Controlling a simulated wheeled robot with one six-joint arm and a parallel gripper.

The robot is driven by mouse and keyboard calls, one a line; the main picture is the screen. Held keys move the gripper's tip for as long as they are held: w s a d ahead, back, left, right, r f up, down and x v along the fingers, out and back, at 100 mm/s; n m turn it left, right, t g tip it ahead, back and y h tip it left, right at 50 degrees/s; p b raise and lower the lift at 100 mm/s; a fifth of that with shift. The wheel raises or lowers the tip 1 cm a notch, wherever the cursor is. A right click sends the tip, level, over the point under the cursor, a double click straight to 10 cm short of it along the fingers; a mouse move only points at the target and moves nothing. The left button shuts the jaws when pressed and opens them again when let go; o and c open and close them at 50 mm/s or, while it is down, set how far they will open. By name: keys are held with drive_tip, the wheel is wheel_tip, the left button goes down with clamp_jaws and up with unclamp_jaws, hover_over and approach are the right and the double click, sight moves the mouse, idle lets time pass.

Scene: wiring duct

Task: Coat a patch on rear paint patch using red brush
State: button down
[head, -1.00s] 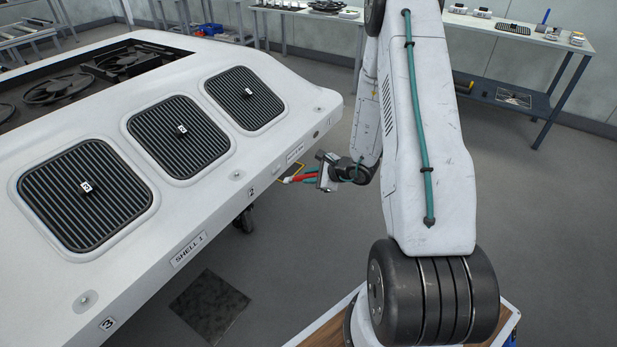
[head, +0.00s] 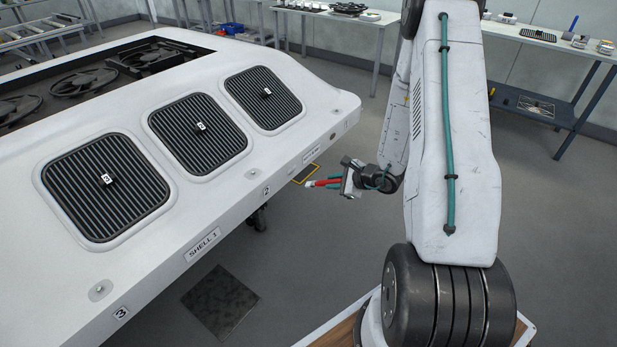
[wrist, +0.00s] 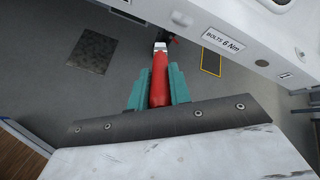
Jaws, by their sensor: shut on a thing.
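My gripper (head: 338,182) is shut on the red brush (head: 316,183). In the wrist view, the red handle (wrist: 159,82) lies between the teal fingers (wrist: 158,92), with a pale metal collar and a dark tip pointing away. The brush is held beside the white shell's side, apart from it in the head view. A yellow-outlined square (head: 305,174) lies by the shell's lower edge and also shows in the wrist view (wrist: 211,62). A dark speckled square (head: 220,301) lies on the floor; it also shows in the wrist view (wrist: 93,50). I cannot tell which is the rear paint patch.
The large white shell (head: 228,187) with vent grilles fills the left; its side edge is close to the brush. A bench (head: 555,42) with small items stands at the back right. The floor (head: 320,245) between shell and arm is open.

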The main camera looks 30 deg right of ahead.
sight(315, 183)
drive_tip(key=shift+w+a+f+t+y, duration=0.15)
drive_tip(key=shift+w+a+f+t, duration=0.25)
drive_tip(key=shift+w+f, duration=0.5)
drive_tip(key=shift+w+a+f+t+y, duration=0.25)
drive_tip(key=shift+w+f+t, duration=0.35)
drive_tip(key=shift+w, duration=0.4)
drive_tip(key=shift+w+a+f+t+y, duration=0.1)
drive_tip(key=shift+w+a+f+t, duration=0.3)
drive_tip(key=shift+w+f, duration=0.5)
drive_tip(key=shift+w+a, duration=0.25)
drive_tip(key=shift+w, duration=0.6)
drive_tip(key=shift+d, duration=0.1)
drive_tip(key=shift+w+d, duration=1.2)
drive_tip(key=shift+d, duration=1.9)
drive_tip(key=shift+s+a, duration=0.4)
drive_tip(key=shift+a, duration=0.7)
drive_tip(key=shift+s+a, duration=0.4)
drive_tip(key=shift+a, duration=0.65)
drive_tip(key=shift+s+a, duration=0.4)
drive_tip(key=shift+a, duration=0.7)
